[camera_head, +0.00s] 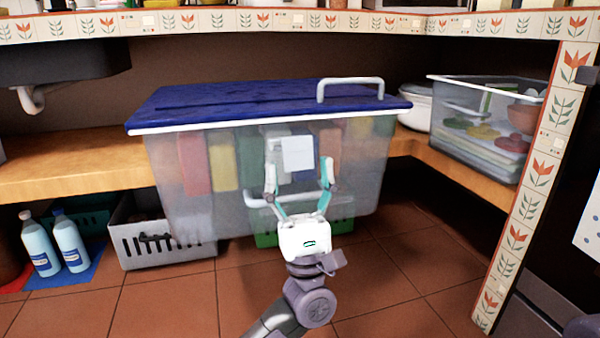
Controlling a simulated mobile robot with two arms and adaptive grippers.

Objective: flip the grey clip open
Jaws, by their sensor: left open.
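A large clear storage box (175,205) with a blue lid (230,100) stands at the shelf in the middle of the head view. A pale grey square piece (298,153), which looks like the clip, lies flat against the upper front wall, just below the lid's rim. My left gripper (299,172) is in front of the box, fingers pointing up and spread wide. Its fingertips are on either side of and slightly below the pale piece, and nothing is between them. I cannot tell whether they touch the box. My right gripper is not in view.
A white handle (350,82) rises from the lid's right side. A clear open bin (470,150) and a white pot (415,108) stand on the shelf at right. A grey crate (165,245) and blue bottles (70,240) are low at left. The tiled floor (400,300) is clear at right.

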